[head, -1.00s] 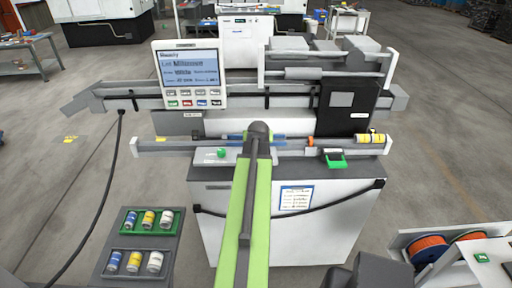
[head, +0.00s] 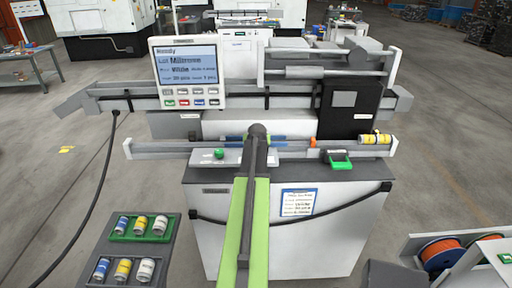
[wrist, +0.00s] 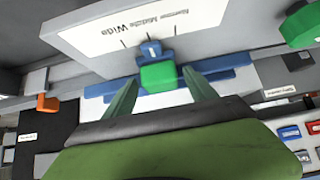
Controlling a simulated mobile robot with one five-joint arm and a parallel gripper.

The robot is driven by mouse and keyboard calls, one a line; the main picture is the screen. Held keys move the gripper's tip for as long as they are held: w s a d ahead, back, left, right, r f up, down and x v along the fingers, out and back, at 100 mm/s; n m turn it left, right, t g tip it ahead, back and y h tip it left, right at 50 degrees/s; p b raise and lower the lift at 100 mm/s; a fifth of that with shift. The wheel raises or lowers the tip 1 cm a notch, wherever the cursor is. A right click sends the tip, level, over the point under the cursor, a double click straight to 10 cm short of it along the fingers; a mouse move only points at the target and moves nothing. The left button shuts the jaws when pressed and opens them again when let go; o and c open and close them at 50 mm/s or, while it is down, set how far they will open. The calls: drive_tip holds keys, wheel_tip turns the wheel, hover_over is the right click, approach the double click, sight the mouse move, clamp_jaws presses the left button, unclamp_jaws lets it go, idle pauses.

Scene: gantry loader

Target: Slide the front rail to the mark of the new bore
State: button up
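The front rail (wrist: 215,65) is a blue bar in the wrist view. It carries a blue pointer block with a green handle (wrist: 158,77). The pointer sits by the middle tick of a white scale plate (wrist: 125,30) lettered Narrow, Middle and Wide. My gripper (wrist: 160,78) is open, with one finger on either side of the green handle and small gaps showing. In the head view my arm hides the handle, and only parts of the blue rail (head: 233,138) show beside my gripper (head: 257,132).
A green knob (head: 219,153) stands on the plate left of my arm. An orange piece (head: 313,142), a green handle (head: 340,164) and yellow cans (head: 376,138) are to the right. A tray (head: 125,262) with several cans is at lower left.

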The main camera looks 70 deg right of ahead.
clamp_jaws()
